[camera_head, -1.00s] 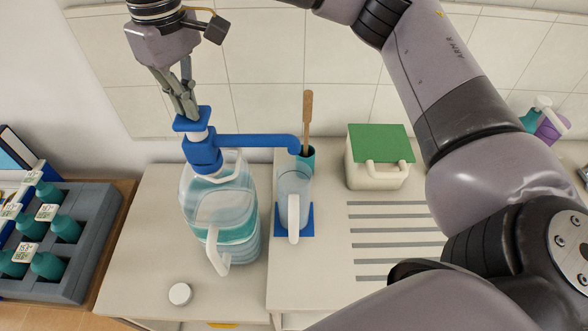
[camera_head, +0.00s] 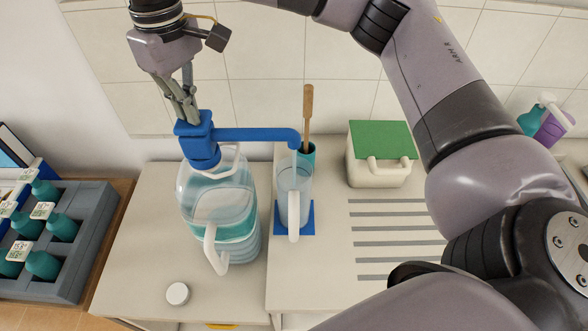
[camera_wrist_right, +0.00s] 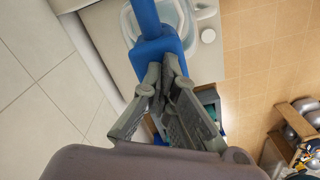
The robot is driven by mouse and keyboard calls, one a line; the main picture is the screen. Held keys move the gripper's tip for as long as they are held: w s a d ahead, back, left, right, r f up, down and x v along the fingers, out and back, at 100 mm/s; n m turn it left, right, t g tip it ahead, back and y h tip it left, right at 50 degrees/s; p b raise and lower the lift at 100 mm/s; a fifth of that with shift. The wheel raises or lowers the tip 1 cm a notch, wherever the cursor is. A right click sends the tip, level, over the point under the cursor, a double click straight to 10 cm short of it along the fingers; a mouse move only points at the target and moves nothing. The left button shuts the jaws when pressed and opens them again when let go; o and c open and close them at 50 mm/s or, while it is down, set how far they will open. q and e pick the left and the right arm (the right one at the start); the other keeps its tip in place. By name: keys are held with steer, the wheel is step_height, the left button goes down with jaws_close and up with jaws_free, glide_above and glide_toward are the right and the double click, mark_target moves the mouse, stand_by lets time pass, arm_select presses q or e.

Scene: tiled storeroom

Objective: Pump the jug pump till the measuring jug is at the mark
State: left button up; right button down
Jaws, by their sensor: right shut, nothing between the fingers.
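The jug pump (camera_head: 203,150) is blue and sits on a large clear jug (camera_head: 222,205) holding bluish water. My right gripper (camera_head: 188,116) is shut and empty, its fingertips on the pump's blue top, which is pushed down onto the body. The right wrist view shows the closed fingertips (camera_wrist_right: 160,85) against the pump head (camera_wrist_right: 157,47). The pump's spout reaches right over the clear measuring jug (camera_head: 294,182), which stands upright on a blue mat (camera_head: 308,218), white handle to the front. Its water level and mark are hard to make out. My left gripper is not in view.
A teal holder with a wooden-handled tool (camera_head: 308,120) stands behind the measuring jug. A cream canister with a green top (camera_head: 380,150) is to the right. A white cap (camera_head: 178,293) lies in front. A grey crate of teal bottles (camera_head: 75,260) is at left.

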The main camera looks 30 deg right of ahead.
steer(key=shift+r+p, duration=0.95)
steer(key=shift+r, duration=0.4)
steer(key=shift+f, duration=0.15)
steer(key=shift+f+b, duration=1)
steer(key=shift+f, duration=0.25)
steer(key=shift+r+p, duration=0.9)
steer(key=shift+r, duration=0.45)
steer(key=shift+f, duration=0.15)
